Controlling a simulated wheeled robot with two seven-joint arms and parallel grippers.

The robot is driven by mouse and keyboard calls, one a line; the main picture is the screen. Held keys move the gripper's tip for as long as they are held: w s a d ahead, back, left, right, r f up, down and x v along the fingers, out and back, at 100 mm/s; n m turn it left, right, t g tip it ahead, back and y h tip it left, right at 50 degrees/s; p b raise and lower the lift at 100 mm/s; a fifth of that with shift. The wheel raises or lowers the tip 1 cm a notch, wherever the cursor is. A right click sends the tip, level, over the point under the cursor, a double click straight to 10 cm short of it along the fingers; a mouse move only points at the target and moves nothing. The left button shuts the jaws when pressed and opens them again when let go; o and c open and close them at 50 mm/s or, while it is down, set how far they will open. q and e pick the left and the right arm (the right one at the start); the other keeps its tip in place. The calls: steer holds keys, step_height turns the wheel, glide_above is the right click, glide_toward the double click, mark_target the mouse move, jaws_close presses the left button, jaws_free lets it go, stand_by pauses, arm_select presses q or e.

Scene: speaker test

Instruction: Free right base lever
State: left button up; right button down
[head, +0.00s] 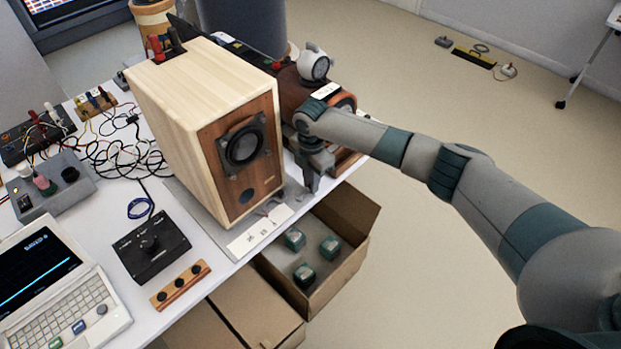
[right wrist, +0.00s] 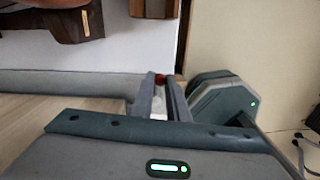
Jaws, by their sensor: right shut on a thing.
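A wooden speaker (head: 180,110) with a dark round cone in its front panel stands on a grey base plate (head: 190,207) on the table. My right gripper (head: 314,182) is low beside the speaker's right side, near the table's edge. In the right wrist view my right gripper (right wrist: 160,85) has its fingers close together, with a small red part (right wrist: 160,78) at their tips. It is shut on this part, which seems to be the right base lever. Most of the lever is hidden by the fingers and the speaker. My left gripper is not in view.
An open cardboard box (head: 344,240) with several dark green blocks stands below the table's front edge. A black knob box (head: 151,247), a laptop (head: 50,285) and tangled cables lie left of the speaker. A brown device (head: 295,92) stands behind my right gripper.

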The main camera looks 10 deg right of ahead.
steer(key=shift+s+r+m+p, duration=0.25)
steer(key=shift+s+m+p, duration=0.05)
steer(key=shift+m+p, duration=0.45)
steer(key=shift+s+a+f+m+p, duration=0.1)
steer(key=shift+s+m+p, duration=0.6)
steer(key=shift+m+p, duration=1.2)
steer(key=shift+s+a+m+p, duration=0.1)
steer(key=shift+s+m+p, duration=0.55)
steer(key=shift+m+p, duration=1.25)
steer(key=shift+s+a+f+m+p, duration=0.1)
steer(key=shift+s+m+p, duration=0.6)
steer(key=shift+m+p, duration=1.2)
steer(key=c, duration=1.7)
jaws_free()
